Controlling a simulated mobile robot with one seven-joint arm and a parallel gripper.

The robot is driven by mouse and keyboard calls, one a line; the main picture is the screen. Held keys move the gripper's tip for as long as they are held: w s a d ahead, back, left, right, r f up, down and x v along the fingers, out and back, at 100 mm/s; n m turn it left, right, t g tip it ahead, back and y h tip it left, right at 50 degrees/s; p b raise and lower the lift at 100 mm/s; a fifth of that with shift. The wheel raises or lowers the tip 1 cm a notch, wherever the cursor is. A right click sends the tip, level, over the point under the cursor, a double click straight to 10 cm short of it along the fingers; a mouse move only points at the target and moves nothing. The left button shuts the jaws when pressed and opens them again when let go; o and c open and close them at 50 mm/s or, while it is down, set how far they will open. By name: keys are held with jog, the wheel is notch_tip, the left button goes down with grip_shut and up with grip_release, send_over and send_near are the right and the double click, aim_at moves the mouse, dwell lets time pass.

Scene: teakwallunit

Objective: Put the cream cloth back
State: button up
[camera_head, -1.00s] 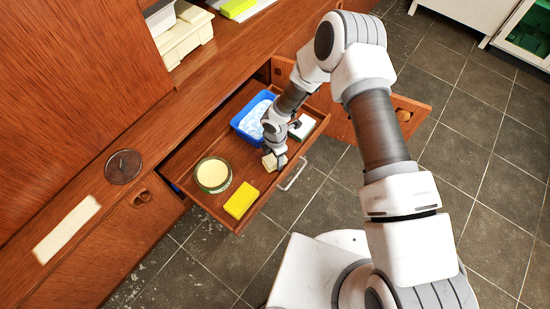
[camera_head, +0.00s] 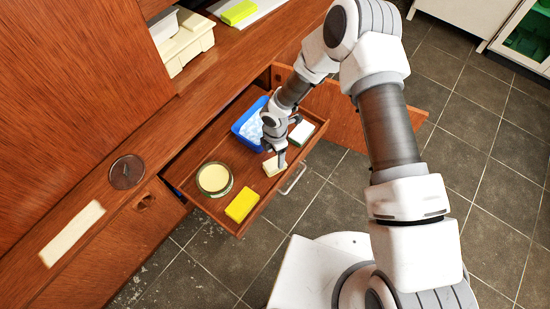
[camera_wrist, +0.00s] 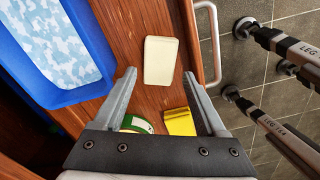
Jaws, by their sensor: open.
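A small cream cloth (camera_head: 270,168), folded into a flat rectangle, lies on the wooden floor of the open drawer (camera_head: 200,165), near its front edge. In the wrist view the cloth (camera_wrist: 160,60) lies ahead of and between the fingertips, close to the drawer handle. My gripper (camera_head: 279,156) is just above and beside the cloth. In the wrist view its two fingers (camera_wrist: 160,76) are spread apart with nothing clasped between them. Whether a finger touches the cloth cannot be told.
The drawer also holds a blue bin (camera_head: 240,130), a white-topped block (camera_head: 302,131), a round cream-topped tub (camera_head: 214,179) and a yellow block (camera_head: 242,205). A dark round dish (camera_head: 126,171) and a pale flat strip (camera_head: 72,234) lie on the ledge. A handle (camera_head: 293,179) projects in front.

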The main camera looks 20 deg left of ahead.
notch_tip(320, 180, up, 6)
jog(key=shift+p, duration=0.7)
notch_tip(320, 180, up, 14)
jog(key=r+m+t, duration=0.1)
jog(key=m+t, duration=0.1)
jog(key=m, duration=0.3)
send_over(275, 163)
jog(key=w+d, duration=0.7)
jog(key=d, duration=0.1)
jog(key=d+r+m+t+h, duration=0.1)
jog(key=d+r+m, duration=0.6)
jog(key=d+r, duration=0.5)
jog(key=s+d+r+m+t, duration=0.1)
jog(key=s+d+r+m, duration=0.3)
jog(key=r, duration=0.3)
jog(key=s+d+r+m, duration=0.3)
jog(key=s+r+m, duration=0.1)
jog(key=r, duration=0.2)
jog(key=s+d+r+m, duration=0.2)
jog(key=s+m, duration=0.2)
jog(key=s, duration=0.1)
jog(key=s+d+r+m+t+y, duration=0.1)
jog(key=s+d+r+m, duration=0.1)
jog(key=s, duration=0.4)
jog(key=shift+s+r+m+t, duration=0.15)
jog(key=shift+r+m+t, duration=0.25)
jog(key=shift+m, duration=0.7)
